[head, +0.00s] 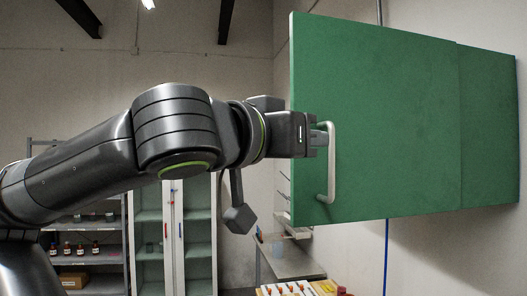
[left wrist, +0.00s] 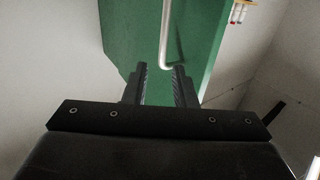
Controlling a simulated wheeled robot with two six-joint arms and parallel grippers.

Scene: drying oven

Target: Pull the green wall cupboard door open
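The green wall cupboard door (head: 385,120) fills the right of the head view, with a pale upright bar handle (head: 331,180) near its left edge. A seam separates it from a narrower green part (head: 487,130) at the right. My left gripper (head: 322,138) is at the upper part of the handle. In the left wrist view its two fingers (left wrist: 164,72) stand apart. The handle (left wrist: 165,30) lines up with the gap between the fingertips, in front of the green door (left wrist: 120,40). I cannot tell whether the fingers touch it. My right gripper is not in view.
Below the door is a bench (head: 290,264) with a tray of small orange-topped items (head: 290,289). A glass-fronted cabinet (head: 172,240) and a grey shelf with bottles (head: 88,258) stand at the back left. The space left of the door holds my arm.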

